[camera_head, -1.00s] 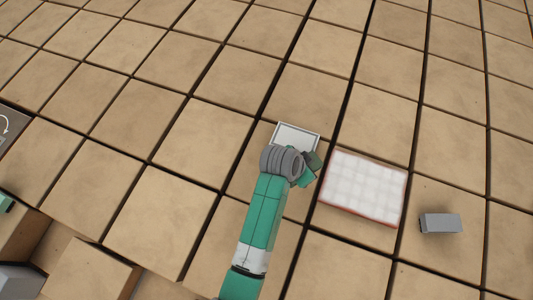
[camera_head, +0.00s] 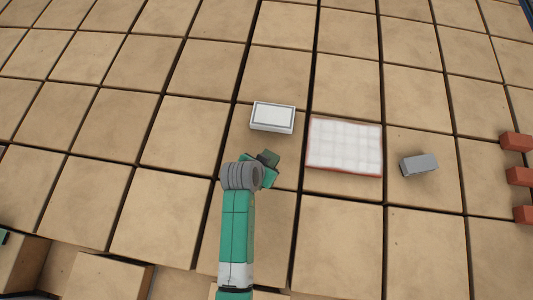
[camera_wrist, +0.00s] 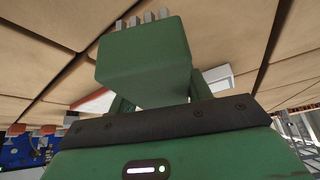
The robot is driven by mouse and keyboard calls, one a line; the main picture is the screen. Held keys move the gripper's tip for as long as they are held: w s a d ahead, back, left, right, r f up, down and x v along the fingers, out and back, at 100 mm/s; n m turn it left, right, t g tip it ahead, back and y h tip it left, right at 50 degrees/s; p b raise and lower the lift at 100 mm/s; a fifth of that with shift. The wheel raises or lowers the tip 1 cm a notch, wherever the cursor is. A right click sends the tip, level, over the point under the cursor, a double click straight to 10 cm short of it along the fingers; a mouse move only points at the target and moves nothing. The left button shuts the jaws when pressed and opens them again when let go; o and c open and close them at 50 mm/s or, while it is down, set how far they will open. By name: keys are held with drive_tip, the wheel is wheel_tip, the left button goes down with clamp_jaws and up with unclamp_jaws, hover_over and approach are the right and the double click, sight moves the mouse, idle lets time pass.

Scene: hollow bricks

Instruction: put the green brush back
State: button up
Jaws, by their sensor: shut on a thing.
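My gripper (camera_head: 264,172) is shut on the green brush (camera_wrist: 145,62). In the wrist view, the brush is a dark green block with several short grey bristle tufts at its far end. The gripper's fingers (camera_wrist: 153,101) flank it, and its block hides most of their tips. In the head view the brush (camera_head: 268,157) is a small dark green shape at the end of my arm. It is just below a white box with a grey outlined top (camera_head: 272,117), apart from it in the picture. Its height above the floor is hard to tell.
A white quilted pad with a red edge (camera_head: 345,147) lies right of my gripper. A grey block (camera_head: 419,165) lies further right. Several red bricks (camera_head: 518,177) stand at the right edge.

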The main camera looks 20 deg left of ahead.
sight(267, 151)
drive_tip(key=w, duration=0.1)
drive_tip(key=w+a, duration=0.1)
drive_tip(key=w, duration=0.3)
drive_tip(key=shift+w+a+f, duration=0.2)
drive_tip(key=shift+a+f, duration=0.05)
drive_tip(key=shift+a, duration=0.05)
drive_tip(key=shift+w+f+b, duration=0.15)
drive_tip(key=shift+f+b, duration=0.05)
drive_tip(key=shift+f, duration=0.7)
drive_tip(key=shift+w+f+b, duration=0.1)
drive_tip(key=shift+f+b, duration=0.1)
drive_tip(key=shift+f, duration=0.7)
drive_tip(key=shift+f, duration=0.15)
drive_tip(key=o, duration=0.9)
drive_tip(key=shift+o, duration=0.2)
drive_tip(key=p+v, duration=0.2)
drive_tip(key=v, duration=1)
drive_tip(key=shift+r, duration=0.2)
